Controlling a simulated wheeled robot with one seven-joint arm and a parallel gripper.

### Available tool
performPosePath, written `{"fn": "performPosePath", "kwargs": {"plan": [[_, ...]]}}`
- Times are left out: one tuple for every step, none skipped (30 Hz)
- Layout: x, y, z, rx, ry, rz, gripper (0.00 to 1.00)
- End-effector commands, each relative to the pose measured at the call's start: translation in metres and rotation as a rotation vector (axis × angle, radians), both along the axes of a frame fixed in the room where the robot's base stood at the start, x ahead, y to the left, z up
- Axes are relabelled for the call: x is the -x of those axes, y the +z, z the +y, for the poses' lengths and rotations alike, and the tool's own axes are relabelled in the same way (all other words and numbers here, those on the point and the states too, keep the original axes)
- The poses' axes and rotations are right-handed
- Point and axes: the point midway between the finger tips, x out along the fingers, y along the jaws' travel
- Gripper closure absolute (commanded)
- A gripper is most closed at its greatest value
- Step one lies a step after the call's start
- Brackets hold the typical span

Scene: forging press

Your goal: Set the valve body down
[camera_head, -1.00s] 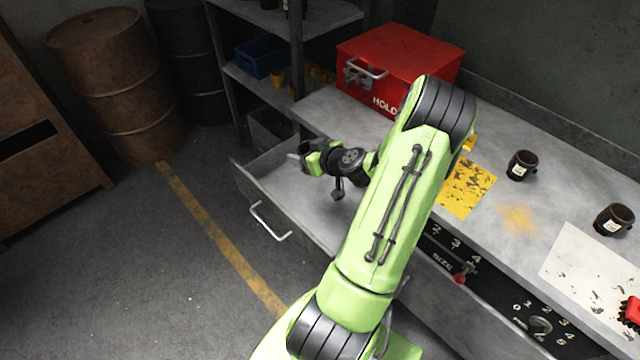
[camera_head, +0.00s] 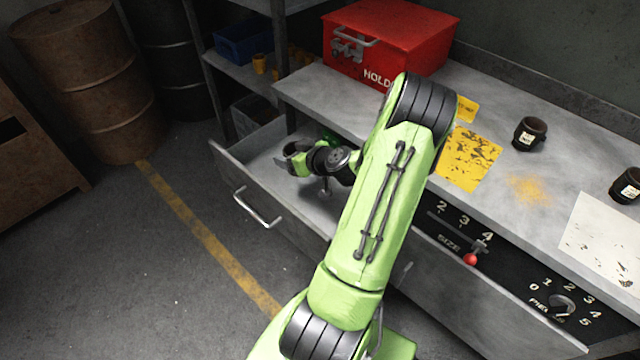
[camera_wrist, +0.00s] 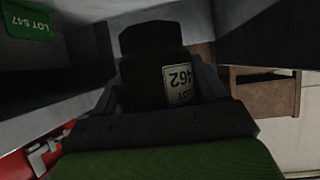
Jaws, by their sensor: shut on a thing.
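A dark valve body (camera_wrist: 150,68) with a white "LOT 462" label is between the fingers of my gripper (camera_wrist: 158,88) in the wrist view. My gripper is shut on it. In the head view my gripper (camera_head: 291,160) is over the open drawer (camera_head: 233,168) at the left end of the bench. The valve body is small and dark there and hard to make out against the fingers. Whether it touches the drawer floor cannot be told. A green "LOT 547" tag (camera_wrist: 28,20) shows at the upper left of the wrist view.
Two dark valve bodies, a nearer-middle one (camera_head: 530,134) and a right one (camera_head: 627,186), stand on the bench (camera_head: 330,97). A red HOLD box (camera_head: 390,45) stands at its back. A yellow sheet (camera_head: 468,158) lies on it. Drums and shelving stand behind.

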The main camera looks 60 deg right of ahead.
Motion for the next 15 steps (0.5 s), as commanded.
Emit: {"fn": "performPosePath", "kwargs": {"plan": [[-0.001,-0.006,0.0,0.001,0.0,-0.003,0.76],[0.0,-0.01,0.0,-0.002,0.0,-0.003,0.76],[0.0,-0.018,0.0,-0.003,0.0,-0.003,0.76],[0.0,-0.025,0.0,-0.005,-0.001,-0.003,0.76],[0.0,-0.033,0.0,-0.005,-0.001,-0.002,0.76],[0.0,-0.043,0.0,-0.005,-0.002,-0.003,0.76],[0.0,-0.049,0.0,-0.004,-0.002,-0.002,0.76],[0.0,-0.055,0.0,-0.004,-0.001,-0.002,0.76],[0.0,-0.06,0.0,-0.003,0.0,-0.003,0.76],[0.0,-0.063,0.0,-0.002,0.0,-0.003,0.76],[-0.001,-0.066,0.0,-0.001,0.0,-0.004,0.76],[-0.001,-0.071,0.0,-0.002,-0.001,-0.004,0.76],[-0.001,-0.076,0.0,-0.001,0.0,-0.004,0.76],[-0.001,-0.081,0.0,-0.001,-0.001,-0.003,0.76],[0.0,-0.089,0.0,-0.003,-0.001,-0.004,0.76]]}}
